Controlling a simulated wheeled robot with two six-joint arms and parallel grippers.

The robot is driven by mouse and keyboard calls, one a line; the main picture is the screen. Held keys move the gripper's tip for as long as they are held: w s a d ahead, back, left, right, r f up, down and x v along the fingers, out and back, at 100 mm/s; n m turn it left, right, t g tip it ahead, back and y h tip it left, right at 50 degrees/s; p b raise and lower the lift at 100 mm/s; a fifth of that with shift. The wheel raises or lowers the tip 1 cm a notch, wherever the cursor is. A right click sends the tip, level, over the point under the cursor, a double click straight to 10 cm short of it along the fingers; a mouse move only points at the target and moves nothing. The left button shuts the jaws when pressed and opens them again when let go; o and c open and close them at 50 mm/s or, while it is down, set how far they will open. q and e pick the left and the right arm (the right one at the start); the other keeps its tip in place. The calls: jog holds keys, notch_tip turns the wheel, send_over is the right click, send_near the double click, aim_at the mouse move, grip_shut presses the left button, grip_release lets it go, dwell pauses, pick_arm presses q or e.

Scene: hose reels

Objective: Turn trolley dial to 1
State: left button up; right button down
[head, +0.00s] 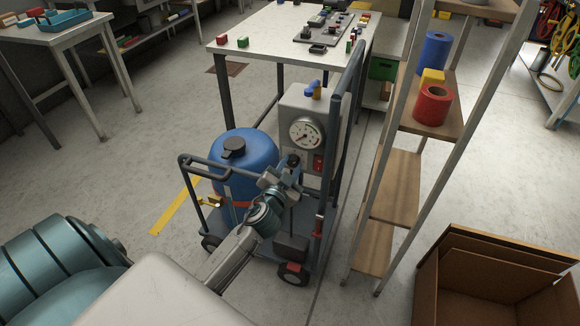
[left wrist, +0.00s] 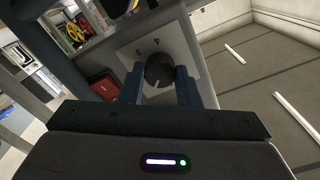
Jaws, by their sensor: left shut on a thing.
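The trolley (head: 322,244) stands in the middle of the head view, with a blue tank (head: 246,160) and an upright grey panel box. Its dial (head: 293,160) is a dark round knob low on the panel, partly hidden by my gripper. In the left wrist view the dial (left wrist: 158,66) sits on a pale plate (left wrist: 184,52) marked 3 and 4; its other marks are hidden. My left gripper (head: 288,172) is shut on the dial, one finger on each side. Which number the dial points at cannot be told. My right gripper is not in view.
A round gauge (head: 306,133), a red switch (head: 318,163) and a blue lever (head: 312,90) are close to the dial. A wooden shelf (head: 393,185) stands just right of the trolley, with a cardboard box (head: 497,285) nearby. A white table (head: 276,35) is behind.

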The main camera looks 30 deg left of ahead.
pick_arm(q)
jog(key=shift+m, duration=0.3)
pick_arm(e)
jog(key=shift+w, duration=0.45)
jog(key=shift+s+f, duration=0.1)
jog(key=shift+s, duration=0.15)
pick_arm(q)
jog(key=o, duration=0.8)
jog(key=shift+o, duration=0.9)
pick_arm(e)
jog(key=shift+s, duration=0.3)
